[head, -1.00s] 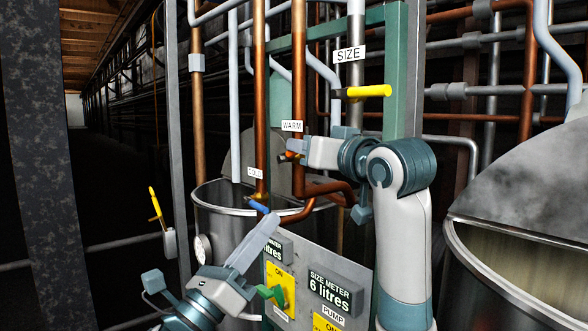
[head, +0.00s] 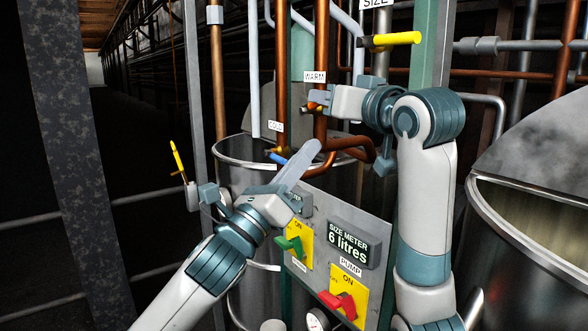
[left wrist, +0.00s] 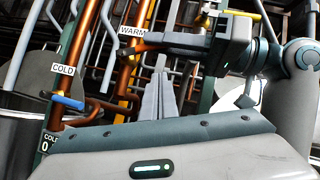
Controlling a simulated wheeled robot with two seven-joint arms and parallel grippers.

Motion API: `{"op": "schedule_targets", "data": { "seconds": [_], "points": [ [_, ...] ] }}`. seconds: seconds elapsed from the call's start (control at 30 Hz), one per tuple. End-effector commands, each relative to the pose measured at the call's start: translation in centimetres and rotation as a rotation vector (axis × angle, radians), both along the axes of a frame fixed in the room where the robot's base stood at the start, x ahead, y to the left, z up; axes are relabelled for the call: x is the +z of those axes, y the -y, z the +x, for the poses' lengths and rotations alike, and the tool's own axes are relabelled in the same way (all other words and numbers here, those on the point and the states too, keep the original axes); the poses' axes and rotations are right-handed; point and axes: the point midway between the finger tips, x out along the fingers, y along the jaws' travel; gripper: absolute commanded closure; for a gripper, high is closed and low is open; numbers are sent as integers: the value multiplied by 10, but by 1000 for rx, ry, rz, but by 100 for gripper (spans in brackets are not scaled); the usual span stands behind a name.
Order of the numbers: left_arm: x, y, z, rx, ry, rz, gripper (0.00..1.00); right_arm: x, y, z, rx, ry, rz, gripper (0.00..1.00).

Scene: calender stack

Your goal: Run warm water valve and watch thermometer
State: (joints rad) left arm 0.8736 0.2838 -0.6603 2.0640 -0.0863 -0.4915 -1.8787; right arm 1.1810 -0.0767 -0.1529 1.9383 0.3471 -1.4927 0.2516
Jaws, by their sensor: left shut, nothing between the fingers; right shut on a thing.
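The copper pipe labelled WARM (head: 314,77) carries the warm water valve (head: 313,107). My right gripper (head: 319,98) is shut at this valve, on its handle, which is mostly hidden by the fingers. The right gripper also shows beside the WARM label in the left wrist view (left wrist: 140,39). My left gripper (head: 313,148) is shut and empty, pointing up and right in front of the pipes, right of the blue cold valve handle (head: 277,158). A round dial (head: 316,320) is cut off at the bottom edge. No thermometer reading can be made out.
A panel holds a size meter (head: 352,243), a green switch (head: 290,245) and a red switch (head: 340,302). A yellow handle (head: 396,39) sits at upper right, another yellow handle (head: 177,157) at left. A steel vat (head: 515,240) stands at right.

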Motion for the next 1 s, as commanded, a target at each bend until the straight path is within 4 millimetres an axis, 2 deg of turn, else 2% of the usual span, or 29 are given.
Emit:
{"op": "schedule_targets", "data": {
  "seconds": [0.2, 0.3, 0.5, 1.0],
  "points": [
    [21, 23, 25, -1, -1, -1, 100, -2, -1, 1, 1, -5, -3, 100],
    [36, 21, 31, 0, 2, 0, 100, -2, -1, 1, 1, -6, -2, 100],
    [52, 20, 38, 0, 0, 0, 100, -2, 0, 1, 1, -6, -2, 100],
    [57, 20, 40, 0, -3, -1, 100, -2, -1, 1, 1, -6, -2, 100]
  ]
}}
